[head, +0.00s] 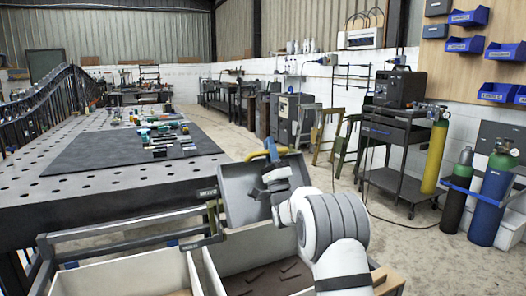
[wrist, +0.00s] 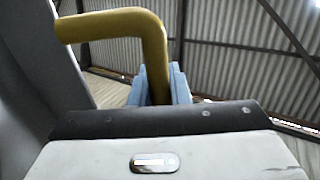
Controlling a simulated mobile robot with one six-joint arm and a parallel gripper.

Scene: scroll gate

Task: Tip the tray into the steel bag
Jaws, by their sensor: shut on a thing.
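The dark grey tray (head: 236,193) hangs steeply tilted above the right-hand open compartment (head: 230,262), its inside facing me. The visible part of its inside looks bare; my gripper and arm hide the rest. My gripper (head: 272,160) is shut on the tray's yellow handle (wrist: 150,38). In the wrist view, the blue fingers (wrist: 178,82) close around the handle. Several dark flat pieces (head: 258,273) lie on the floor of the right-hand compartment. I see no clear bag, and I cannot tell which compartment is the steel one.
A left-hand compartment (head: 130,276) stands beside the right one, with a pale wall between. A perforated metal table (head: 100,190) with a dark mat (head: 120,158) and small parts is behind left. Gas cylinders (head: 490,203) and a welding cart (head: 392,150) stand right. Floor between is open.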

